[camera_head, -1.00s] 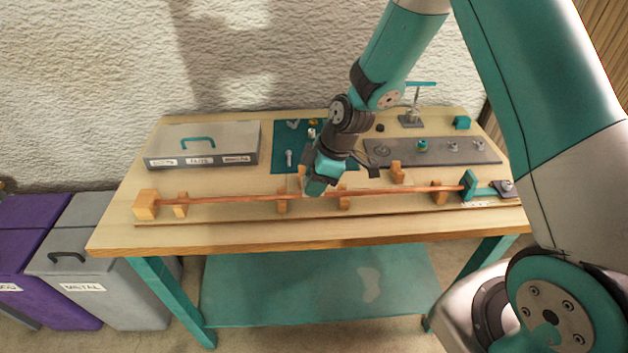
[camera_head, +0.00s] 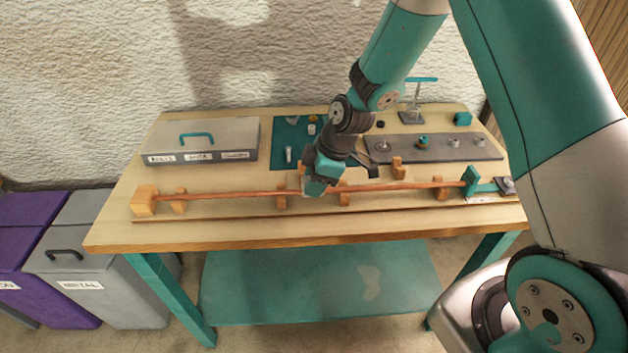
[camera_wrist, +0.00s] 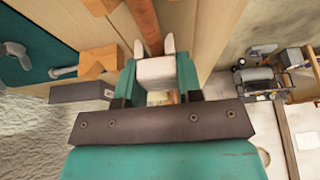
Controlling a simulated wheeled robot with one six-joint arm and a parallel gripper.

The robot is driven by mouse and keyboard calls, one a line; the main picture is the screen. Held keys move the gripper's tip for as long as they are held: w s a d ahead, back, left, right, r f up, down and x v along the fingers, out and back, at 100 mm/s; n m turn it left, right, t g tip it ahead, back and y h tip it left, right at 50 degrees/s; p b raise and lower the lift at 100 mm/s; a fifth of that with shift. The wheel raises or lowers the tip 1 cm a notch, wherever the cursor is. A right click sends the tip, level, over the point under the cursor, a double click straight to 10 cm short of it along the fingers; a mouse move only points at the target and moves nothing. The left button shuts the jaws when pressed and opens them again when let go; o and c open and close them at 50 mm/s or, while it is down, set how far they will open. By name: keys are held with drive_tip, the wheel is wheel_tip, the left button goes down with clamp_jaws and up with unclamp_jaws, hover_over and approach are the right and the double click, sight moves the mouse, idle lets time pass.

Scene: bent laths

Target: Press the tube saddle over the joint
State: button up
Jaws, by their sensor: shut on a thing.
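My gripper (camera_head: 314,188) is over the middle of a long copper-coloured lath (camera_head: 235,194) that runs across the front of the workbench. In the wrist view my gripper (camera_wrist: 160,82) is shut on a whitish tube saddle (camera_wrist: 157,73) with two prongs. The saddle's prongs lie either side of the lath (camera_wrist: 146,24). I cannot tell whether it is pressed fully down. The joint is hidden under the saddle and gripper. Wooden blocks (camera_head: 281,197) support the lath, and a wooden end block (camera_head: 145,201) is at its left end. A teal clamp (camera_head: 471,181) is at its right end.
A grey lidded case (camera_head: 203,140) stands at the back left. A teal mat (camera_head: 290,135) with small tools lies behind my gripper. A grey plate (camera_head: 435,148) with several fittings lies at right. The front strip of the bench (camera_head: 300,232) is clear.

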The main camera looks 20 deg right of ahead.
sight(303, 181)
drive_tip(key=shift+f+b, duration=0.35)
drive_tip(key=shift+f, duration=0.15)
drive_tip(key=o, duration=1.1)
drive_tip(key=shift+r, duration=0.15)
drive_tip(key=shift+r+p, duration=2.4)
drive_tip(key=shift+r, duration=1)
